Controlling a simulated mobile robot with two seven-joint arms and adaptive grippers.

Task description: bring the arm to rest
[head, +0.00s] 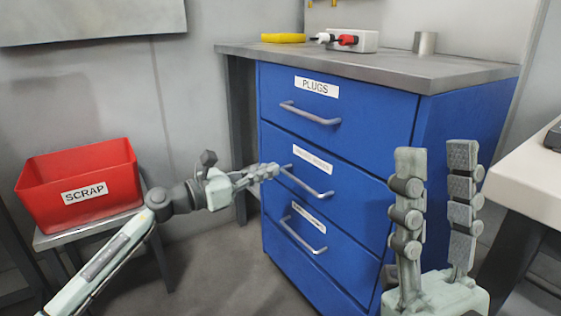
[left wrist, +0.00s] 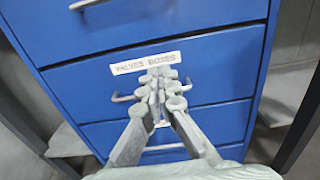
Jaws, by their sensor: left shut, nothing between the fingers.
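My left gripper (head: 268,171) comes in from the left and is shut and empty. Its fingertips are in front of the blue drawer cabinet (head: 460,135), near the handle of the middle drawer. In the left wrist view the shut fingers (left wrist: 159,85) overlap the middle drawer's label (left wrist: 130,66), which reads "VALVES BOXES", and hide part of the handle behind. Whether they touch the drawer I cannot tell. My right gripper (head: 437,165) points up at the right, its fingers apart and nothing between them. All three drawers look closed.
A red SCRAP bin (head: 105,165) stands on a small grey stand at the left. The grey worktop (head: 390,65) holds a yellow item (head: 283,38), a white box with red and black plugs (head: 360,40) and a metal cylinder (head: 425,43). A white table (head: 530,180) edges in at the right.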

